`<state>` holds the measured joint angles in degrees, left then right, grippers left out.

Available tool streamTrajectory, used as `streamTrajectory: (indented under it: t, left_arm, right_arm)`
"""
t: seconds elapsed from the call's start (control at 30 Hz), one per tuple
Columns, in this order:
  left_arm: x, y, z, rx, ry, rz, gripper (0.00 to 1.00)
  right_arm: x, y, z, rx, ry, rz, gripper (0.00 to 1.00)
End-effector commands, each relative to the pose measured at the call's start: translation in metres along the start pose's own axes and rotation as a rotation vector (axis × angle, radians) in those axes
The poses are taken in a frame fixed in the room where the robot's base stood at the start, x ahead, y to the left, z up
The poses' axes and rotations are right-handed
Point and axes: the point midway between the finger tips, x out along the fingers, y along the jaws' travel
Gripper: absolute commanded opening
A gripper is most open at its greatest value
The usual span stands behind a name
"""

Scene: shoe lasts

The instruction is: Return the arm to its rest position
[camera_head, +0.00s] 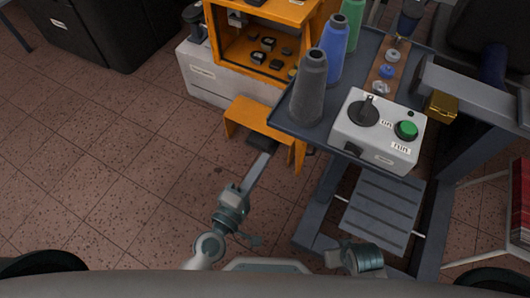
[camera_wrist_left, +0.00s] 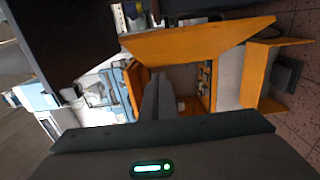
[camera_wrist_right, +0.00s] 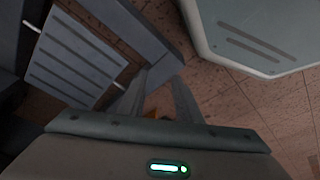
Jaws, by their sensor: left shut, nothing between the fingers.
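My left arm (camera_head: 229,212) comes up from the bottom of the head view. It reaches forward over the open floor towards the orange cabinet (camera_head: 303,12). Its gripper (camera_head: 267,157) shows as a narrow grey bar, with its tip near the orange stand (camera_head: 248,113). In the left wrist view its fingers (camera_wrist_left: 158,78) are shut together and empty, and point towards the cabinet. My right arm (camera_head: 357,259) shows only in part at the bottom of the head view. In the right wrist view my right gripper (camera_wrist_right: 160,77) has its fingers apart and empty, pointing at the floor.
A workstation right of centre carries a control box (camera_head: 378,153) with a green button, several thread cones such as a grey one (camera_head: 309,88), and a slatted lower platform (camera_head: 383,213). A dark cabinet (camera_head: 105,33) stands back left. The tiled floor (camera_head: 105,165) at the left is clear.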

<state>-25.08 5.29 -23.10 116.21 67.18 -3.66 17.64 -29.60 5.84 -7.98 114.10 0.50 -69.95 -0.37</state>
Motion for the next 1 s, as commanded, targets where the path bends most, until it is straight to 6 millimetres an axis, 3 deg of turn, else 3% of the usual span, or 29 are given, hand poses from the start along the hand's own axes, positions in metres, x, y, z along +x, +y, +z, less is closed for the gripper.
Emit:
streamTrajectory:
  t: [0.77,0.87,1.0]
  left_arm:
    - [-0.007,-0.001,0.001,0.003,0.000,-0.002,0.00]
    - [-0.007,-0.007,0.001,0.031,-0.003,-0.020,0.00]
    - [-0.008,-0.037,-0.001,0.145,-0.019,-0.093,0.00]
  right_arm:
    - [-0.004,-0.001,-0.001,0.000,0.001,-0.001,0.31]
    - [-0.002,-0.002,-0.002,0.000,0.006,-0.002,0.31]
    - [0.008,-0.003,-0.004,-0.002,0.021,-0.004,0.31]
